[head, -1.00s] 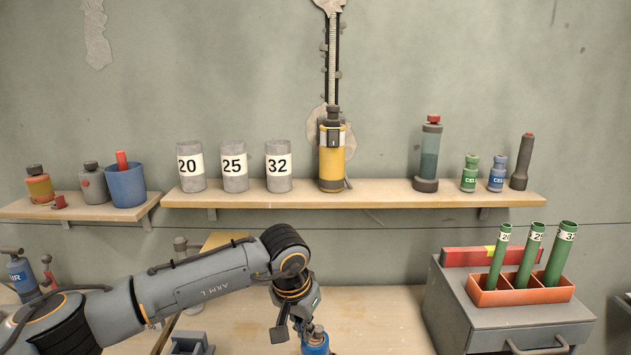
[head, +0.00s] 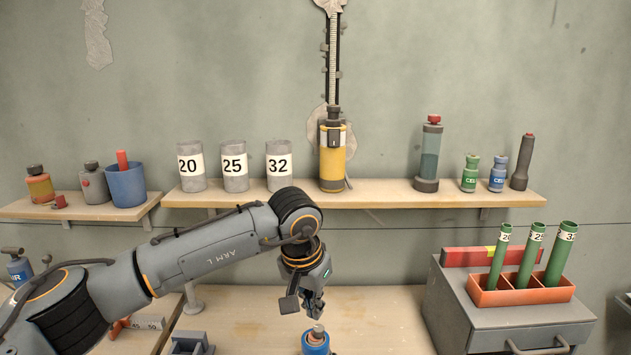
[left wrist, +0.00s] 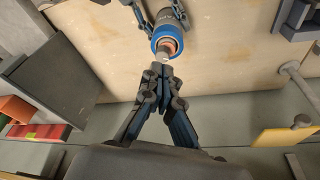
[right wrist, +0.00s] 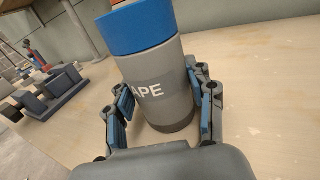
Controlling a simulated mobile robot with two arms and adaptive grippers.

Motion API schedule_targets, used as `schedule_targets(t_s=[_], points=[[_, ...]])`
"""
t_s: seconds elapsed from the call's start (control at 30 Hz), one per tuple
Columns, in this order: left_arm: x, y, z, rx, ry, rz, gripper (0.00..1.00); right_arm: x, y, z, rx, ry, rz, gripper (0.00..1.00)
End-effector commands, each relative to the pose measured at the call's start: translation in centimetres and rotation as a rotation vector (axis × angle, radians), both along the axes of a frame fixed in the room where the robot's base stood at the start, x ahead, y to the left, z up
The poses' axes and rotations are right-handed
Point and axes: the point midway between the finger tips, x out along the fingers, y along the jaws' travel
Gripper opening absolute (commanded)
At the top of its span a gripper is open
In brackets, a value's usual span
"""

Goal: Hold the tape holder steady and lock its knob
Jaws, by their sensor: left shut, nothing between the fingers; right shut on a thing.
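The tape holder (head: 316,344) shows at the bottom edge of the head view, with its blue collar and small grey knob (head: 317,329). In the right wrist view the tape holder (right wrist: 158,72) is a grey cylinder lettered "APE", standing on the bench, its top cut off. My right gripper (right wrist: 163,100) is shut on its body, a finger on each side. My left gripper (head: 316,312) is shut and empty, just above the knob and apart from it. In the left wrist view the shut fingertips (left wrist: 163,72) point at the knob (left wrist: 165,48), which has an orange part around it.
A grey cabinet (head: 510,335) with an orange rack (head: 520,296) of green tubes stands at the right. A shelf (head: 370,196) with cans and bottles runs along the wall behind my left arm. The bench top (head: 385,315) between holder and cabinet is clear.

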Motion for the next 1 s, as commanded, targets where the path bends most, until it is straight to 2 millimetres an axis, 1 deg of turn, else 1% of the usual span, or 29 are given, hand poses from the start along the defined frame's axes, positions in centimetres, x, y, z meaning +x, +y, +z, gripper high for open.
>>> schedule_targets(t_s=[0.03, 0.17, 0.43, 0.63, 0.8, 1.0], points=[[-0.2, -0.5, 0.1, 0.001, 0.001, -0.002, 0.0, 0.0, -0.1, -0.1, 0.0, 0.001, -0.001, 0.15], [-0.2, -0.4, -0.5, 0.002, 0.002, 0.001, 0.0, 0.0, -0.1, -0.1, 0.0, 0.001, -0.001, 0.15], [-0.2, -0.4, -3.9, 0.001, 0.004, 0.001, 0.0, 0.0, 0.0, -0.1, 0.0, 0.001, 0.0, 0.15], [-0.2, -0.4, -5.9, 0.001, 0.001, 0.002, 0.0, 0.0, 0.0, 0.0, 0.0, 0.001, 0.001, 0.15], [-0.2, -0.4, -6.7, 0.001, 0.002, 0.002, 0.0, 0.0, 0.0, -0.1, 0.0, 0.001, 0.001, 0.15], [-0.2, -0.4, -6.8, 0.001, 0.001, 0.001, 0.0, 0.0, 0.0, -0.1, 0.001, 0.001, 0.001, 0.15]])
